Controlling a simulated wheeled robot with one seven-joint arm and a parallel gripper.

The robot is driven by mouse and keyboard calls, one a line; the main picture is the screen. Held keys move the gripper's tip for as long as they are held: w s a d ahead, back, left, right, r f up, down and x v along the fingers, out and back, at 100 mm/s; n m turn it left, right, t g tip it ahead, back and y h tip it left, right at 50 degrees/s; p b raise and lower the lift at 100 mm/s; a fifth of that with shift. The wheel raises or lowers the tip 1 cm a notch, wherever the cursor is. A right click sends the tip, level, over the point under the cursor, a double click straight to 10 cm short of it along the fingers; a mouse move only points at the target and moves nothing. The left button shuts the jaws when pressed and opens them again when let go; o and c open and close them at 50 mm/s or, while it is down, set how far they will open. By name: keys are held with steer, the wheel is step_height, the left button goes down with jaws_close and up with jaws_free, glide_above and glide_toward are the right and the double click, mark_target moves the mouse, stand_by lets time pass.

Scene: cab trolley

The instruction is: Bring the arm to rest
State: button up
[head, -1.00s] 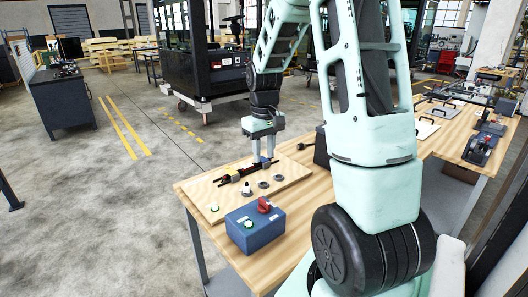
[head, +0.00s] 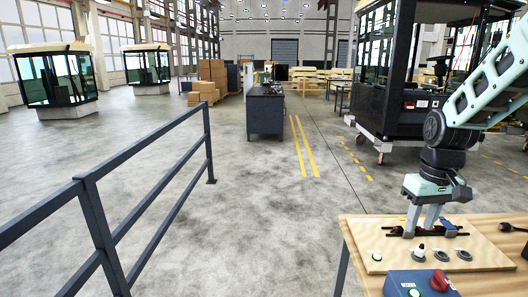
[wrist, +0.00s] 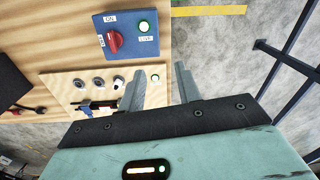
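My gripper (head: 422,218) points down at the far side of the table in the head view. In the wrist view (wrist: 160,84) its two grey fingers stand apart with nothing between them. The gap shows the table's edge and floor. A light wooden board (head: 482,260) with a row of round fittings (head: 438,254) lies on the table near the fingers. A black tool-like piece (head: 398,231) and a small blue piece (head: 447,224) show by the fingers. Part of the black piece is hidden.
A blue box (head: 405,279) with a red knob (head: 439,280) stands at the table's near edge. A dark railing (head: 92,215) stands at left. A dark cabinet (head: 265,112) and a vehicle cab (head: 395,90) stand beyond. Open floor lies between.

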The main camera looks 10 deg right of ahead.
steer(key=s+a+n, duration=0.3)
steer(key=a, duration=1)
steer(key=s+a+f+n+b, duration=0.2)
steer(key=s+a+n, duration=0.3)
steer(key=s+a, duration=1.1)
steer(key=shift+a+f+n, duration=0.2)
steer(key=shift+f+n, duration=0.1)
steer(key=shift+f, duration=0.15)
